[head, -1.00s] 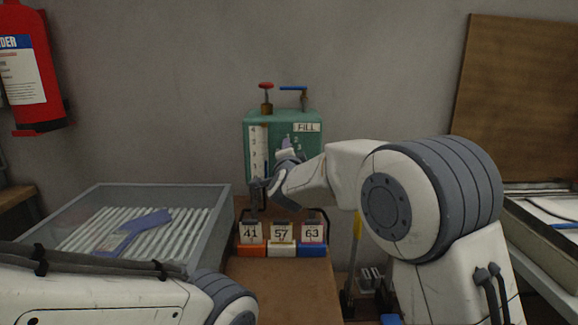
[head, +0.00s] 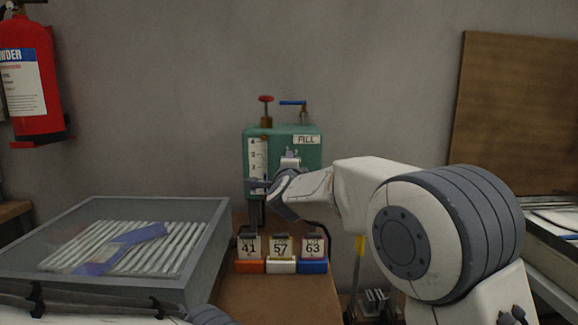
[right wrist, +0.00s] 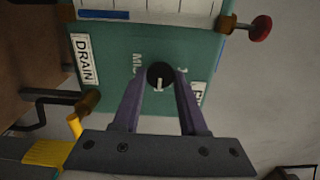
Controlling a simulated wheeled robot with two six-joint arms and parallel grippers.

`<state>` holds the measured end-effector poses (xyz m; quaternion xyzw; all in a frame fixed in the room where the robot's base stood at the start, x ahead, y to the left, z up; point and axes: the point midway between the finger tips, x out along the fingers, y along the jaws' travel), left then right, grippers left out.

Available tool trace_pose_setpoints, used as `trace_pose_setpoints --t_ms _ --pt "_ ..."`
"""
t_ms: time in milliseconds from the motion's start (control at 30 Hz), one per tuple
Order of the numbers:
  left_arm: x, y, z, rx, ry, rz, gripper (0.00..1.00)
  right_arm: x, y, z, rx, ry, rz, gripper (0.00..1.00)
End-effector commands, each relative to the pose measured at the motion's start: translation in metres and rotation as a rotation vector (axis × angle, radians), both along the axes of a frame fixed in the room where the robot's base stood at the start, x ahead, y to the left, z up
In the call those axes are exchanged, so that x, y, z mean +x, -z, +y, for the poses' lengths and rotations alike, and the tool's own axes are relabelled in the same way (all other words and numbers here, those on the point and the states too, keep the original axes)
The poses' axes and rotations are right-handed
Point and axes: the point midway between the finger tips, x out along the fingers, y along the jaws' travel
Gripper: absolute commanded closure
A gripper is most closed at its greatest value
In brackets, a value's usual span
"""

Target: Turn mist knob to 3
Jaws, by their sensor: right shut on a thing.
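The green tank (head: 304,158) stands against the back wall. Its black mist knob (right wrist: 161,71) shows in the right wrist view, turned on its side, with a white pointer mark towards the bottom of the picture. The letters "MIS" (right wrist: 138,64) stand beside it; the scale numbers are mostly hidden. My right gripper (right wrist: 163,78) has its two purple fingers shut on the knob, one on each side. In the head view my right gripper (head: 289,156) is at the tank's front and hides the knob. My left gripper is out of view.
A grey tray (head: 205,240) with slats and a blue sock form stands at left. Cards 41, 57 and 63 (head: 281,248) stand in coloured holders below the tank. A red valve (head: 265,99) and a blue lever (head: 292,102) top the tank. A fire extinguisher (head: 32,90) hangs left.

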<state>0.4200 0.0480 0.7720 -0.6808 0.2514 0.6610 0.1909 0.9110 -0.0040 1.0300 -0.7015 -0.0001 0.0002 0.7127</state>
Motion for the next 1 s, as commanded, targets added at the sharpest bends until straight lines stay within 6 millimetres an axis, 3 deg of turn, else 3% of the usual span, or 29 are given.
trace_pose_setpoints --t_ms 133,167,200,633,1000 --pt "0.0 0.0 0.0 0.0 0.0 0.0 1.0 0.0 0.001 -0.002 0.002 0.004 0.002 1.0" --pt "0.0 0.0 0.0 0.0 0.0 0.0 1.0 0.0 0.001 -0.002 0.002 0.004 0.002 0.46" --pt "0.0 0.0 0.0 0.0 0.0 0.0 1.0 0.0 0.001 -0.001 0.001 0.003 0.002 0.31" --pt "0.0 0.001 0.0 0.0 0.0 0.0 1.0 -0.007 0.0 0.0 0.0 0.0 0.0 0.3" --pt "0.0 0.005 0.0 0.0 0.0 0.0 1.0 -0.075 0.0 0.0 -0.001 -0.001 0.0 0.3"
